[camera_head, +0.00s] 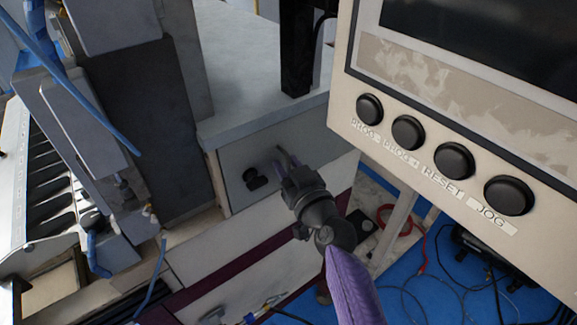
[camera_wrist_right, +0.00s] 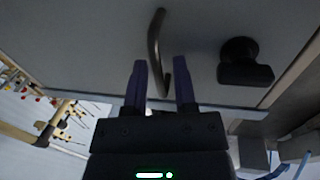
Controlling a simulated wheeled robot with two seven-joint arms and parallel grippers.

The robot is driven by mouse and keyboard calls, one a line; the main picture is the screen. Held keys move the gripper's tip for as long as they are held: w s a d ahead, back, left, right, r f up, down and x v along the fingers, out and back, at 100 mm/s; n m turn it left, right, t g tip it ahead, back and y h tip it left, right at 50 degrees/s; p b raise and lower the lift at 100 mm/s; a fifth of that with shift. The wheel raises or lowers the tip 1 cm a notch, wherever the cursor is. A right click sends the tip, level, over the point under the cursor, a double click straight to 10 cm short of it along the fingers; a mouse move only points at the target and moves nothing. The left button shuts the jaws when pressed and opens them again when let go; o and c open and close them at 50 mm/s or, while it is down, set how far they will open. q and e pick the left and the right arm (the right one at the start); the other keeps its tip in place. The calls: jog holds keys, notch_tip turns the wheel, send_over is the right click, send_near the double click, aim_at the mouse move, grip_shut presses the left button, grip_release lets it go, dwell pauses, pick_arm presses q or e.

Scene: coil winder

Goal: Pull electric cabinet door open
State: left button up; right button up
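The electric cabinet door is a grey panel (camera_head: 236,186) below a light worktop in the head view. In the right wrist view the door (camera_wrist_right: 90,30) fills the upper part. A bent metal handle (camera_wrist_right: 155,45) stands out from it, with a dark knob (camera_wrist_right: 243,62) to its right. The knob (camera_head: 255,179) also shows in the head view. My right gripper (camera_head: 283,162) is in front of the door; in its wrist view the gripper (camera_wrist_right: 160,75) is open. The handle's lower end shows between the fingers, with a gap on both sides. My left gripper is not in view.
A control panel with black buttons (camera_head: 408,132) overhangs at the right. Machine parts (camera_head: 105,100) crowd the left. A dark red stripe (camera_head: 250,262) crosses the base below the door. Cables lie on the blue floor (camera_head: 400,300) at lower right.

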grip_shut()
dwell(1.2)
